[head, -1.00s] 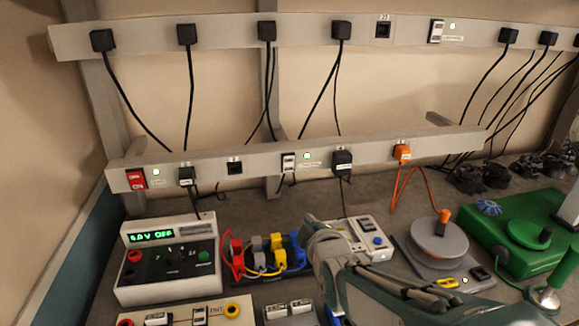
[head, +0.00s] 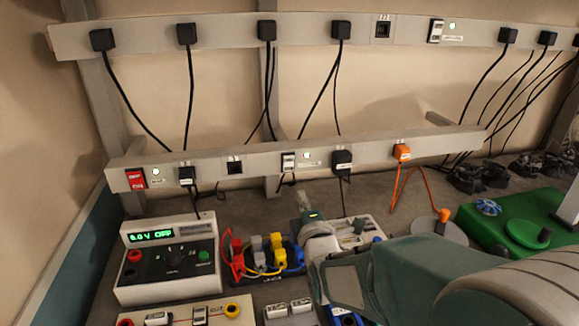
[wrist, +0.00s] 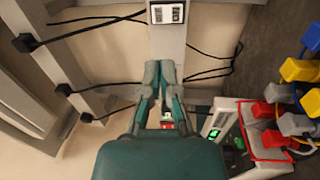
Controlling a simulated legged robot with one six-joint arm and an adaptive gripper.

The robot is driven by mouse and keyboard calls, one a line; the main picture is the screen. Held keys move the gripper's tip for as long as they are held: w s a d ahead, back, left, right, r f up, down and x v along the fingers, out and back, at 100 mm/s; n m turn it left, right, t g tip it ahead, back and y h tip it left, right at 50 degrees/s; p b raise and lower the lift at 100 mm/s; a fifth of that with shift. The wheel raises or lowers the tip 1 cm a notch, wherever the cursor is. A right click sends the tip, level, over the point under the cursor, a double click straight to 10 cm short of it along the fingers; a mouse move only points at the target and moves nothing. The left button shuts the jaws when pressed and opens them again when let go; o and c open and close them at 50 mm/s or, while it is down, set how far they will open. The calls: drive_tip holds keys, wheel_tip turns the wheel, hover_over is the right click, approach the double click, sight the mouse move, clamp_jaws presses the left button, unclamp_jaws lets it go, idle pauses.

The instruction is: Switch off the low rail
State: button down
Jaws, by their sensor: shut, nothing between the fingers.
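The low rail (head: 215,167) is a grey bar along the wall. At its left end is a red switch (head: 135,179), with a lit green lamp (head: 156,171) beside it. A white rocker switch (head: 288,163) sits mid-rail, with a lit green lamp (head: 306,156) to its right. In the wrist view the low rail (wrist: 168,42) runs upright, and the red switch (wrist: 167,126) shows between the finger linkages. My gripper (wrist: 159,68) is shut and empty, its tips over the rail in that view. In the head view my gripper (head: 302,198) is below the rocker switch; contact cannot be told.
An upper rail (head: 225,35) carries black plugs and hanging cords. Below the low rail stand a meter box (head: 165,275) with a green display, coloured plugs (head: 262,250) and an orange cord (head: 405,185). A green machine (head: 520,220) stands at right.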

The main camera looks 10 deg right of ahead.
sight(288, 160)
drive_tip(key=w, duration=0.3)
drive_tip(key=w+r, duration=0.1)
drive_tip(key=w, duration=0.7)
drive_tip(key=shift+w+r, duration=0.15)
drive_tip(key=shift+w, duration=0.4)
drive_tip(key=shift+w+r, duration=0.1)
drive_tip(key=shift+r, duration=0.05)
